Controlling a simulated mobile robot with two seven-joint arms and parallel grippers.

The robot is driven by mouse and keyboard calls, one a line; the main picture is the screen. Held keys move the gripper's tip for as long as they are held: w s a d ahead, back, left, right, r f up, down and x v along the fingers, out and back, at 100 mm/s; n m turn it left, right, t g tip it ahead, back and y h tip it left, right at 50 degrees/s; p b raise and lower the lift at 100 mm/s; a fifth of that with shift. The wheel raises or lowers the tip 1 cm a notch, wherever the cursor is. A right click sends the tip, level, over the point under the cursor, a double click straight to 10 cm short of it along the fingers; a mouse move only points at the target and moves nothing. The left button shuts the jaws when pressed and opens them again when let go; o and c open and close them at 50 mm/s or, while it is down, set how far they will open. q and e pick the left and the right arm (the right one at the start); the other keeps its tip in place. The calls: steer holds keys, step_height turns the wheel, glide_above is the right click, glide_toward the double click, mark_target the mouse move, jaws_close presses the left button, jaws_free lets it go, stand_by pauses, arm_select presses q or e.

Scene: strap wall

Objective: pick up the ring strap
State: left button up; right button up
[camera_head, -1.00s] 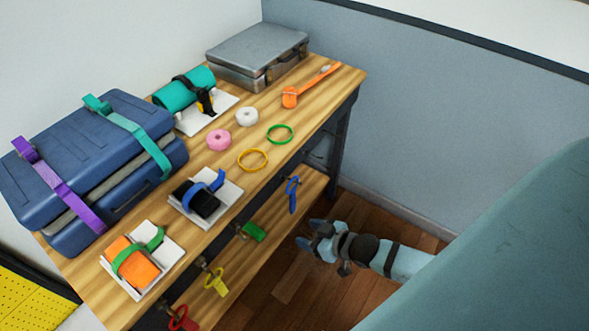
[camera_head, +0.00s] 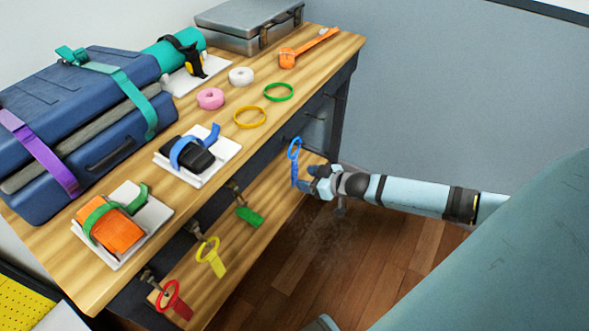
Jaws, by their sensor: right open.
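Ring straps hang on pegs along the front of the bench: a blue one (camera_head: 294,150) at the far end, a green one (camera_head: 249,215), a yellow one (camera_head: 210,257) and a red one (camera_head: 174,298) nearest. My right gripper (camera_head: 305,180) comes in from the right and is open. Its fingertips are close beside the lower tail of the blue strap; I cannot tell whether they touch it or whether the tail is between them. The blue strap still hangs with its loop up. My left gripper is not in view.
The wooden bench top (camera_head: 180,210) holds blue cases (camera_head: 100,120), a grey metal case (camera_head: 250,25), yellow (camera_head: 250,117) and green rings (camera_head: 279,92), tape rolls and strapped items on white pads. A lower shelf (camera_head: 225,280) lies under the pegs. Open floor is at right.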

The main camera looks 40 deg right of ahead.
mark_target(297, 175)
steer(key=shift+b+x, duration=1)
steer(key=shift+x, duration=2.45)
steer(key=shift+r, duration=0.2)
steer(key=c, duration=1)
